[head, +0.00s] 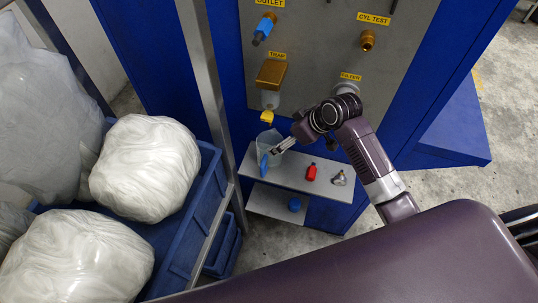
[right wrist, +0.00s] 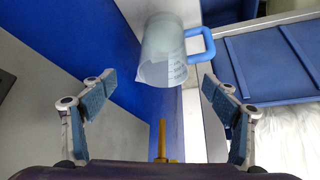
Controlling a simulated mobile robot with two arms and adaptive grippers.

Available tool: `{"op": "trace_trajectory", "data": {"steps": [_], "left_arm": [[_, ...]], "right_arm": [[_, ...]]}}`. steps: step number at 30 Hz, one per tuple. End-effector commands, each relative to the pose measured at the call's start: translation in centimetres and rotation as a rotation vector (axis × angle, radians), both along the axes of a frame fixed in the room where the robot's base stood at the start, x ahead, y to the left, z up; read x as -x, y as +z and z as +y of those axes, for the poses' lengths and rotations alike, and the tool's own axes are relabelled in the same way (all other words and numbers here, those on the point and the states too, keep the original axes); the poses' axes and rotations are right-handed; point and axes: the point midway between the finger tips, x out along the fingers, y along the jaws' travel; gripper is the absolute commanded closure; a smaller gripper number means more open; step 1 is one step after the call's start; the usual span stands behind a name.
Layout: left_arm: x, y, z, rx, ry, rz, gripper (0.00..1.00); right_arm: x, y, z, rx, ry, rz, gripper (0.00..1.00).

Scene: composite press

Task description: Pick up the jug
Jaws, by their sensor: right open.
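The jug (head: 270,139) is a translucent measuring jug with a blue handle, on the left end of a grey shelf below the panel in the head view. In the right wrist view the jug (right wrist: 165,52) is ahead of the fingertips, above the middle, with its handle (right wrist: 200,45) to the right. My right gripper (head: 283,146) is at the jug's right side in the head view. Its two blue-padded fingers (right wrist: 158,92) are spread wide in the wrist view, with nothing between the pads. In the head view the fingers overlap part of the jug. My left gripper is not in view.
A red bottle (head: 311,172) and a small metal fitting (head: 339,178) stand on the shelf (head: 290,176) right of the jug. A brass trap (head: 271,74) with a yellow handle hangs above. A grey post (head: 205,75) and blue bins with wrapped bundles (head: 145,168) are left.

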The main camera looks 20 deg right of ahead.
Motion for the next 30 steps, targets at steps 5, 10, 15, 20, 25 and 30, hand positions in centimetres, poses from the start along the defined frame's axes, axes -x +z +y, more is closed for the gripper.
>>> {"op": "trace_trajectory", "data": {"steps": [5, 10, 15, 20, 25, 30], "left_arm": [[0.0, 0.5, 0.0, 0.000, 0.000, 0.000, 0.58], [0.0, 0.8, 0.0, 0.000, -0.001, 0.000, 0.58], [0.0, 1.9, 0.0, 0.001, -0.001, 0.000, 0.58], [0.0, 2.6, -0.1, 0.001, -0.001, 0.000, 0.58], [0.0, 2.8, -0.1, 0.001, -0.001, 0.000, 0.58], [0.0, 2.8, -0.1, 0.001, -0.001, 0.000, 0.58]], "right_arm": [[-0.8, -1.2, 0.6, -0.003, 0.001, 0.002, 0.19], [-1.2, -2.1, 0.9, -0.002, 0.000, 0.001, 0.19], [-1.9, -3.0, 1.8, -0.003, 0.000, 0.003, 0.19], [-2.7, -4.7, 2.5, -0.002, 0.000, 0.003, 0.19], [-3.4, -5.8, 2.9, -0.001, 0.000, 0.001, 0.19], [-3.5, -6.2, 2.9, 0.000, 0.001, 0.000, 0.19]]}}
